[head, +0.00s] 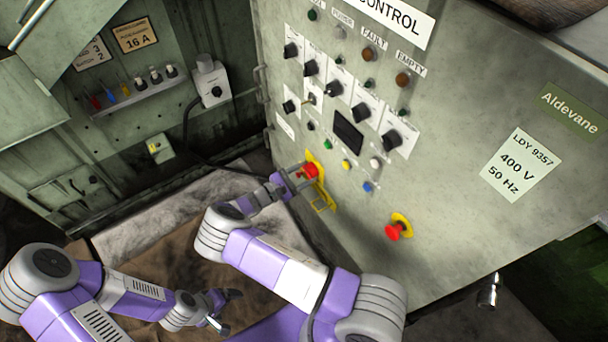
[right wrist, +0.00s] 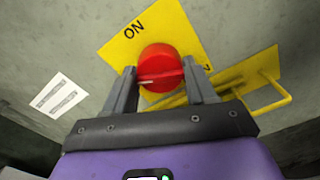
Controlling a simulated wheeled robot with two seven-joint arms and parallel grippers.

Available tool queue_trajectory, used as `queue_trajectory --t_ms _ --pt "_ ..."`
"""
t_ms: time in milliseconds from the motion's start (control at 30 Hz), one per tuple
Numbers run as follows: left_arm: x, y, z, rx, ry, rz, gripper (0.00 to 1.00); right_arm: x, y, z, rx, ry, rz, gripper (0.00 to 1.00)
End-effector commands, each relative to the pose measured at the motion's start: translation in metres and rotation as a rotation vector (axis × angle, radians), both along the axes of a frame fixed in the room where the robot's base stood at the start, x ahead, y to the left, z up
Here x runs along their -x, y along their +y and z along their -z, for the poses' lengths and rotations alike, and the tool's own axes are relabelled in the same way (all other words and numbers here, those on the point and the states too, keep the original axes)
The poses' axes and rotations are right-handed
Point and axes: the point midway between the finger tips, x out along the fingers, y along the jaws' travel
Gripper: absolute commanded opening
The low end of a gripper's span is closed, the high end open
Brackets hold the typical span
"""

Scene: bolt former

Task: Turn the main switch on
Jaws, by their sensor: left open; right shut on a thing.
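The main switch is a red rotary knob (head: 310,171) on a yellow plate (right wrist: 178,27) marked ON, low on the control cabinet's front. The knob also shows in the right wrist view (right wrist: 160,68), with a raised grip bar across its face. My right gripper (head: 298,180) is at the knob, with one finger on each side, shut on it; the fingers also show in the right wrist view (right wrist: 160,80). The lettering at the plate's lower right is mostly hidden. My left gripper (head: 222,309) is open and empty, low in the head view, away from the cabinet.
A yellow bracket (head: 324,198) sits just below the switch. A red mushroom button (head: 393,231) on a yellow ring is to its right. Black knobs (head: 391,138) and small coloured buttons cover the panel above. A grey socket box (head: 209,83) with a cable is at the back.

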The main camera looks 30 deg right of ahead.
Motion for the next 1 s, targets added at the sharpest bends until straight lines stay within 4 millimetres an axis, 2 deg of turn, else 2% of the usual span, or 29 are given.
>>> queue_trajectory --t_ms 1000 --pt "0.000 0.000 0.029 0.000 0.000 0.000 0.88 0.000 0.000 0.001 -0.074 -0.933 -0.002 0.25"
